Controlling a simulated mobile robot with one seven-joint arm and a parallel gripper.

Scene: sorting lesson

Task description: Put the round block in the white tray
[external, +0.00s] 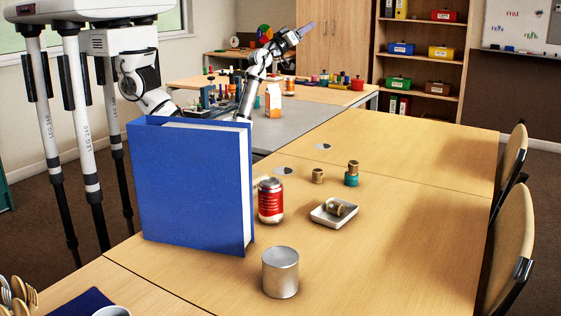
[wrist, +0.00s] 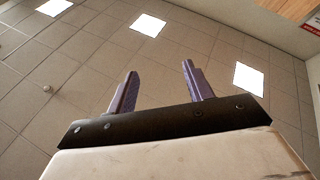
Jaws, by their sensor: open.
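The white tray (external: 318,218) is small and lies on the near table, right of a red can. A brownish, rounded piece (external: 337,208) lies in it; its exact shape is too small to tell. Behind the tray stand a short brown cylinder (external: 317,176) and a teal piece (external: 351,180) with a brown piece on top. I cannot tell which of these is the round block. My gripper (external: 307,28) is raised high above the far table, well away from the tray, pointing up and right. In the wrist view my gripper (wrist: 159,72) is open and empty, against the ceiling.
A tall blue binder (external: 190,190) stands at left and hides part of my arm. The red can (external: 271,203) and a silver tin (external: 280,272) stand near the tray. An orange and white carton (external: 273,100) and several blocks stand farther back. The table's right side is clear.

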